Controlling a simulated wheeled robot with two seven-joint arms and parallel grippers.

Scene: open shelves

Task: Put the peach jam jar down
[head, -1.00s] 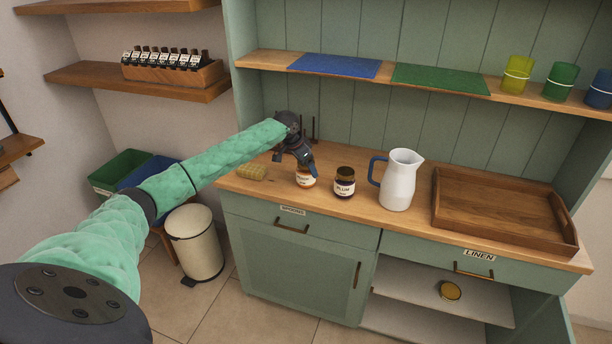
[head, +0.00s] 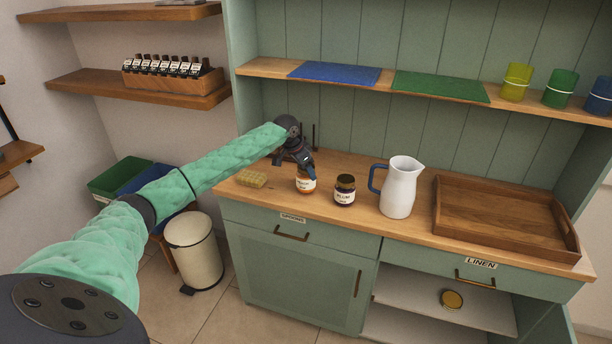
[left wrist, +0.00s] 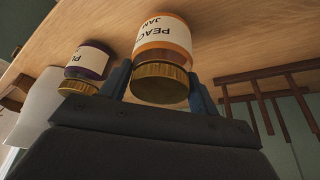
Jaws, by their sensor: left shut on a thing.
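The peach jam jar (head: 306,183) has orange contents, a white label and a gold lid. It is upright at the counter (head: 352,212), left of the plum jar; I cannot tell whether its base touches the wood. In the left wrist view the jar (left wrist: 163,40) appears upside down, its lid between the fingers. My left gripper (head: 304,170) is shut on it from above and behind; the fingers also show in the left wrist view (left wrist: 160,88). The right gripper is not in view.
The plum jar (head: 344,191) stands close to the right. A white jug (head: 400,188) with a blue handle and a wooden tray (head: 505,243) are further right. A rack (left wrist: 270,88) with upright pegs stands nearby.

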